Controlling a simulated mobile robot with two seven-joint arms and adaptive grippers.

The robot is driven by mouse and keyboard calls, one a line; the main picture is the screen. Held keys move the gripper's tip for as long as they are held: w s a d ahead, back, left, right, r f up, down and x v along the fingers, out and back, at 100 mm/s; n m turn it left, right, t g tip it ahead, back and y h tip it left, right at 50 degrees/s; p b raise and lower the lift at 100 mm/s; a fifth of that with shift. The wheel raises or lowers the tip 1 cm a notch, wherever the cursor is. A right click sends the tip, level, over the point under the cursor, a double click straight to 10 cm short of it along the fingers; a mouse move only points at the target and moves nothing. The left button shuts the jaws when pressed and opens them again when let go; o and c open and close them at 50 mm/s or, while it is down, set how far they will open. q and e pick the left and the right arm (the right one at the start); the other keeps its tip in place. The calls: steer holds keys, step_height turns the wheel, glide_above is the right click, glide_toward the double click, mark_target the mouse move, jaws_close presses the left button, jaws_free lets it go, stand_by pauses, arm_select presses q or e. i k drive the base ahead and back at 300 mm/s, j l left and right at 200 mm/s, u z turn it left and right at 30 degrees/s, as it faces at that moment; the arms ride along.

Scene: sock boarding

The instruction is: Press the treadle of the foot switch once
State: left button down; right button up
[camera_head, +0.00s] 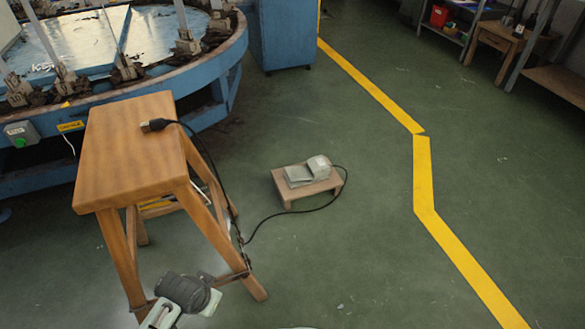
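The foot switch (308,171) is a light grey pedal unit with a rounded housing at its right end. It sits on a low wooden platform (323,186) on the floor, near the middle of the view. Its treadle (298,176) faces left and nothing touches it; how far down it sits is too small to tell. A black cable (287,212) runs from the switch's right side, loops across the floor and goes to the wooden stool. A dark grey and pale arm part of mine shows at the bottom left, apart from the switch.
A wooden stool (128,150) stands left of the switch, with a cable connector (155,125) on its seat. A blue round machine (225,80) is behind it. A yellow floor line (423,175) runs at the right. The floor around the platform is mostly clear.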

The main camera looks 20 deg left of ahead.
mark_target(297, 173)
steer(key=i+l+u, duration=0.1)
steer(key=i, duration=0.3)
steer(key=i+l+u, duration=0.1)
steer(key=i+l, duration=0.15)
steer(key=i, duration=0.15)
steer(key=i+l+u, duration=0.1)
steer(key=i, duration=0.25)
steer(key=l, duration=0.1)
